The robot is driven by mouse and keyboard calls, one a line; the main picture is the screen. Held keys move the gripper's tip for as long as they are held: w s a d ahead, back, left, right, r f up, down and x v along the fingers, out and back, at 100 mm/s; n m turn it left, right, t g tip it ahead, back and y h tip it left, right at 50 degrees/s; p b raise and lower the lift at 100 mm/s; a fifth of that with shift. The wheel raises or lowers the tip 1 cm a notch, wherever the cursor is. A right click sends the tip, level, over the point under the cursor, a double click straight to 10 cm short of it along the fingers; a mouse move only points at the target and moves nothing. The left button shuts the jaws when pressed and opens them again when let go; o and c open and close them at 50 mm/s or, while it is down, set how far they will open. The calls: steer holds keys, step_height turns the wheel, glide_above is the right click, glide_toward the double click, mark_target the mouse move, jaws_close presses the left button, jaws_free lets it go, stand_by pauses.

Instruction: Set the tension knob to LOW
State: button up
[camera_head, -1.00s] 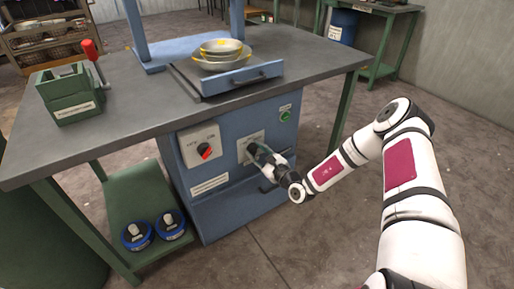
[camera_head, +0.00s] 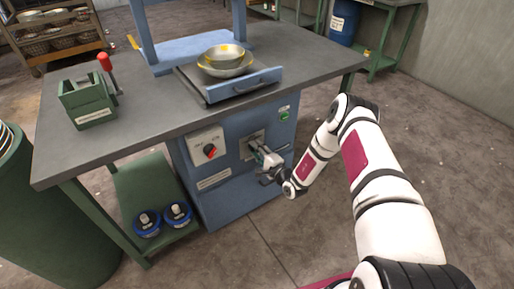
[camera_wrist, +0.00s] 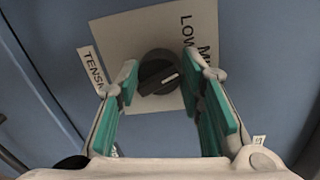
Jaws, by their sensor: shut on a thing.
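The tension knob (camera_wrist: 158,75) is a dark round dial with a pale pointer line. It sits on a light plate (camera_wrist: 115,40) with LOW printed near it, another word starting with M, and a partly hidden TENSION label (camera_wrist: 95,70). The pointer line lies toward the right, slightly upward, in the wrist view. My gripper (camera_wrist: 160,68) has its teal pads on both sides of the knob and is shut on it. In the head view my gripper (camera_head: 262,154) covers the knob on the blue cabinet front (camera_head: 222,198).
A green button (camera_head: 284,115) is at upper right. A green box with a red-knobbed lever (camera_head: 88,100) stands on the grey tabletop (camera_head: 150,112). Blue tins (camera_head: 147,223) sit below.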

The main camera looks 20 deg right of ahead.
steer(key=shift+n+p, duration=0.9)
steer(key=shift+n, duration=1.2)
steer(key=shift+f, duration=0.1)
steer(key=o, duration=1.2)
steer(key=shift+c, duration=0.2)
steer(key=shift+s, duration=0.15)
steer(key=v, duration=1.1)
steer(key=shift+s, duration=0.4)
